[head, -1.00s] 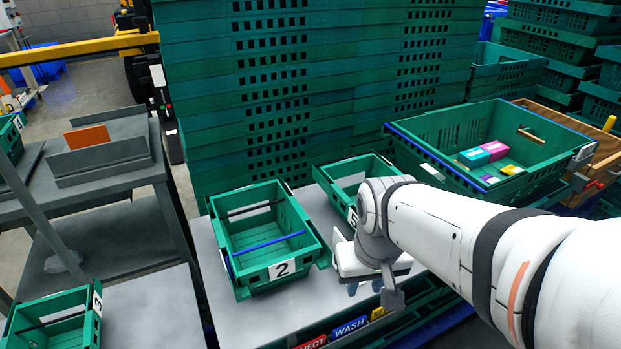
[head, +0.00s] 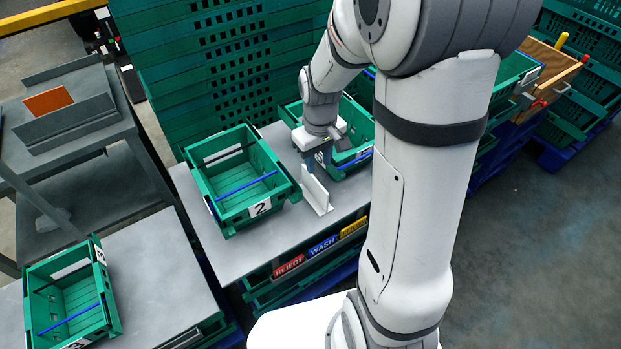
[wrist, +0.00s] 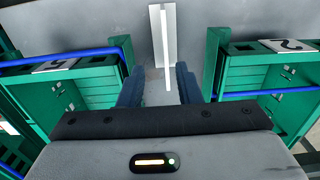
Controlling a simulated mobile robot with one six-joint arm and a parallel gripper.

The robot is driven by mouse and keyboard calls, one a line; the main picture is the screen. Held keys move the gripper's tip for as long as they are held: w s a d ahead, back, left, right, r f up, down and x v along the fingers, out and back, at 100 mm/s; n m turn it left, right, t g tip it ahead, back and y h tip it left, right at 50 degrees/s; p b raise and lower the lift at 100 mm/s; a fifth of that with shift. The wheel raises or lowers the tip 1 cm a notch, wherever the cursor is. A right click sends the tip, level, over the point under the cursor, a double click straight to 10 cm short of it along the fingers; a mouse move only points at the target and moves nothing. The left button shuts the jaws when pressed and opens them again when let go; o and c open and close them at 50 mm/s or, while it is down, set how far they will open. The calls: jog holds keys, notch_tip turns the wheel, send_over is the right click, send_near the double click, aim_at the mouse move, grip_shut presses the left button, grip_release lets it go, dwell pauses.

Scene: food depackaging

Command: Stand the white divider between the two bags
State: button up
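The white divider (head: 316,194) stands on the grey table, an upright thin plate on a flat base, in the gap between crate 2 and crate 5. In the wrist view the divider (wrist: 165,36) runs from the top centre down toward the space between my fingers. My gripper (head: 313,160) points down close behind the divider. Its two blue fingers (wrist: 160,86) are apart, so it is open. Whether the divider's near end lies between the fingertips I cannot tell. No bags show in any view.
Green crate 2 (head: 209,198) stands left of the divider and green crate 5 (head: 362,130) stands right, partly behind my arm. Crate 3 (head: 113,313) is on a table at lower left. An orange piece (head: 48,103) sits in a grey holder. The table front (head: 235,262) is clear.

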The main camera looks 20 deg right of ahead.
aim_at(315, 179)
jog(key=f, duration=0.7)
jog(key=shift+a, duration=0.4)
jog(key=shift+c, duration=0.3)
grip_shut()
